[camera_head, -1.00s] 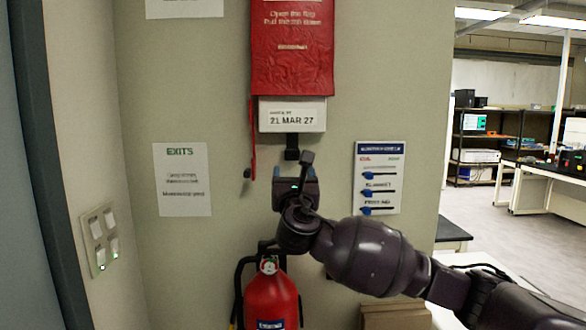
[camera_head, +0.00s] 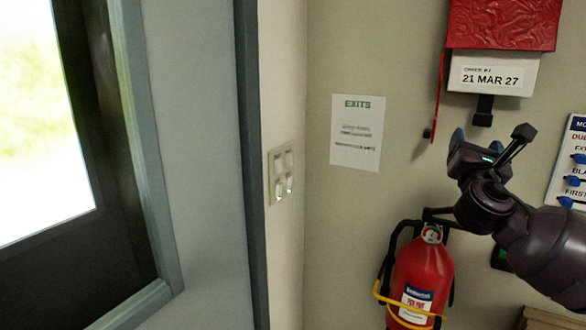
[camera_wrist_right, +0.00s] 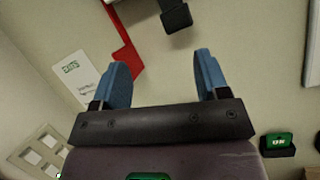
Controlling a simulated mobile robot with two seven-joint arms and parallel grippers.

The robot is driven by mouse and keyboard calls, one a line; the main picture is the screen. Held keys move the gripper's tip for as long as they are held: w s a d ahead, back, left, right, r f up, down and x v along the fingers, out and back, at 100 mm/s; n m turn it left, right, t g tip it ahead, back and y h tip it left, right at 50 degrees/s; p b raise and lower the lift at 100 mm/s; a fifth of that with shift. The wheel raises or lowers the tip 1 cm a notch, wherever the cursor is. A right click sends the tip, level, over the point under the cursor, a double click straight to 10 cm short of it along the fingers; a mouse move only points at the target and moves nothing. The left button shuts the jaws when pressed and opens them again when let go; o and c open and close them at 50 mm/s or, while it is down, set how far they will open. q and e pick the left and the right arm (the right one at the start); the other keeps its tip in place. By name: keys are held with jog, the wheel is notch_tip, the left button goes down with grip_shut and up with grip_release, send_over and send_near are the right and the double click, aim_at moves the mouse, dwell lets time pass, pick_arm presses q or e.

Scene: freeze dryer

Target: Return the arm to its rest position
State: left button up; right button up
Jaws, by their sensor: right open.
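My right gripper (camera_head: 466,143) is raised in front of the wall in the head view, with my dark arm coming in from the right edge. In the right wrist view its two blue fingers (camera_wrist_right: 163,78) stand wide apart with nothing between them. The gripper is below the white date box (camera_head: 490,75) and above the red fire extinguisher (camera_head: 422,270). It appears apart from both. My left gripper is not in view.
An exits sign (camera_head: 357,133) and a switch panel (camera_head: 283,174) are left of the gripper. A door with a window (camera_head: 40,110) is far left. A board with blue tags (camera_head: 571,165) is at right.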

jog(key=w+a+f+m+y, duration=0.2)
jog(key=a+f+m+y, duration=0.45)
jog(key=y, duration=0.25)
jog(key=s+a+f+m+g+y, duration=0.1)
jog(key=s+a+f+m, duration=0.2)
jog(key=f, duration=0.5)
jog(key=s+f+m+g+y, duration=0.1)
jog(key=s+f+m+y, duration=0.2)
jog(key=f, duration=0.5)
jog(key=s+a+f+m+g, duration=0.1)
jog(key=s+a+f+m, duration=0.1)
jog(key=f+m, duration=0.45)
jog(key=s+d+f+m+g+h, duration=0.1)
jog(key=s+f+m+g+h, duration=0.2)
jog(key=s+f, duration=2.1)
jog(key=s+m+g, duration=0.1)
jog(key=m+g, duration=0.1)
jog(key=m, duration=0.2)
jog(key=shift+s+d+f+m+g, duration=0.2)
jog(key=shift+s+f+m+g, duration=0.1)
jog(key=shift+s+m, duration=0.1)
